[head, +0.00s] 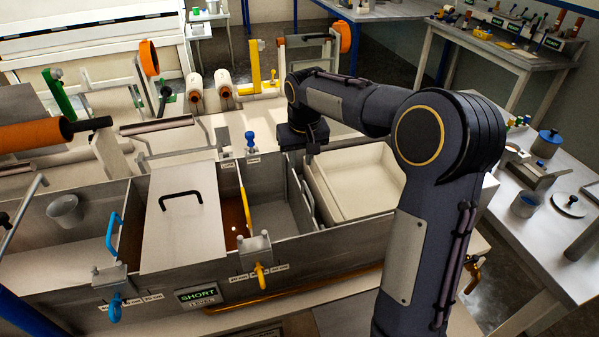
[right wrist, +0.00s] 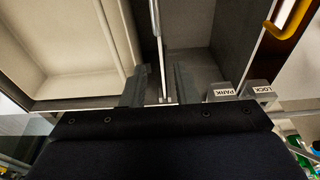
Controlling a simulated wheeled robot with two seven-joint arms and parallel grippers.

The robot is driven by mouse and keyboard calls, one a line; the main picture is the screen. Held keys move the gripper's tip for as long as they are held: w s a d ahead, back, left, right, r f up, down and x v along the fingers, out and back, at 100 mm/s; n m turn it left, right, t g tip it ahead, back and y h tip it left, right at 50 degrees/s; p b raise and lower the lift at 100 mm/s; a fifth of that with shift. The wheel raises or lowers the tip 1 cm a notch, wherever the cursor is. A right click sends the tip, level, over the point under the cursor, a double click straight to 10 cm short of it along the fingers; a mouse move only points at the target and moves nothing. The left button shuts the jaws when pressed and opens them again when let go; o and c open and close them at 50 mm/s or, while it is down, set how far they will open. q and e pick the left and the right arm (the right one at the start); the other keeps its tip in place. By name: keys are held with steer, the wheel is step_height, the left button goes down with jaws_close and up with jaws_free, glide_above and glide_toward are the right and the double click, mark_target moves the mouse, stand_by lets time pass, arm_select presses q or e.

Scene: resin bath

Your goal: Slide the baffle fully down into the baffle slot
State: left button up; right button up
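A thin upright plate (right wrist: 160,60) shows edge-on between my right fingers in the right wrist view; I cannot tell whether it is the baffle or a fixed wall. In the head view, a plate with a yellow handle (head: 244,208) stands between the amber compartment and a grey one; its yellow handle (right wrist: 288,20) shows in the right wrist view too. A grey bar handle (head: 308,203) is at the grey compartment's right wall. My right gripper (right wrist: 160,88) is open, its fingers apart either side of the thin plate. The slot itself is not clearly visible. My left gripper is out of view.
A grey lid with a black handle (head: 180,215) covers part of the bath. A pale tray (head: 358,178) lies right of the grey compartment. A blue knob (head: 250,140) stands at the back rim, near the PARK (right wrist: 221,93) and LOCK (right wrist: 262,90) blocks.

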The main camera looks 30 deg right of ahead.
steer(key=s+a+r+t+y, duration=0.1)
steer(key=s+a+r, duration=0.15)
steer(key=s, duration=0.65)
steer(key=s+a+r+t+y, duration=0.1)
steer(key=s+a+r+y, duration=0.15)
steer(key=s, duration=0.65)
steer(key=s+a+f, duration=0.3)
steer(key=s, duration=0.2)
steer(key=s+a+f+n+t, duration=0.1)
steer(key=s+a+f, duration=0.2)
steer(key=s, duration=0.3)
steer(key=shift+a+f+y, duration=0.25)
steer(key=shift+a+y, duration=0.05)
steer(key=shift+y, duration=0.05)
steer(key=shift+s+d+t, duration=0.1)
steer(key=shift+t, duration=0.2)
